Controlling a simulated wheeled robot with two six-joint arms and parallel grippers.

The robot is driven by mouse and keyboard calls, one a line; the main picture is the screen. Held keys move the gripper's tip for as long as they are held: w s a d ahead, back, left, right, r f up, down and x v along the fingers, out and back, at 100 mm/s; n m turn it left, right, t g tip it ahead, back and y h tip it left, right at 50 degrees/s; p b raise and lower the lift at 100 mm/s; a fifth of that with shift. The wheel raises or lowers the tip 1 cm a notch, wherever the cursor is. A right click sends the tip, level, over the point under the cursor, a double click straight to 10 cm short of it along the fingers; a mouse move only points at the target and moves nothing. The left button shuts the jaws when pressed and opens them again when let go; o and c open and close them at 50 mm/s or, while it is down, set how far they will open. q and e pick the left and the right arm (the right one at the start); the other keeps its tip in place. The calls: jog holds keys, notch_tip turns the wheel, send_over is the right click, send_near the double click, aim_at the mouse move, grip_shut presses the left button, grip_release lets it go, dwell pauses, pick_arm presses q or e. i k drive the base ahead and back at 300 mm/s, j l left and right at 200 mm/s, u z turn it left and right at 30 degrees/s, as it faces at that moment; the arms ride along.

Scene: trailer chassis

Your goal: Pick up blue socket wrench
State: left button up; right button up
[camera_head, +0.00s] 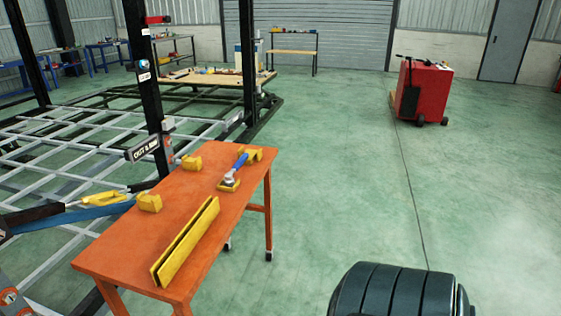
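The blue socket wrench (239,163) lies on the orange table, toward its far right end. Its blue handle slopes up and right, with its grey head end at the near left. I do not see a gripper that I can make out as mine in this view.
The orange table (125,248) also bears yellow blocks (149,202) and a long yellow rail (187,240). A black post (145,85) stands behind it, beside the chassis frame (50,135). A red cart (422,92) stands far right.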

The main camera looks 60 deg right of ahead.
aim_at(229, 181)
jog(key=z, duration=1.6)
jog(key=u, duration=2.2)
jog(key=z, duration=2.2)
jog(key=u, duration=0.35)
jog(key=i+l+u, duration=0.3)
jog(key=u, duration=0.15)
jog(key=i+l+u, duration=0.2)
jog(key=l+u, duration=0.15)
jog(key=u, duration=0.15)
jog(key=i+l+u, duration=0.15)
jog(key=l+u, duration=0.3)
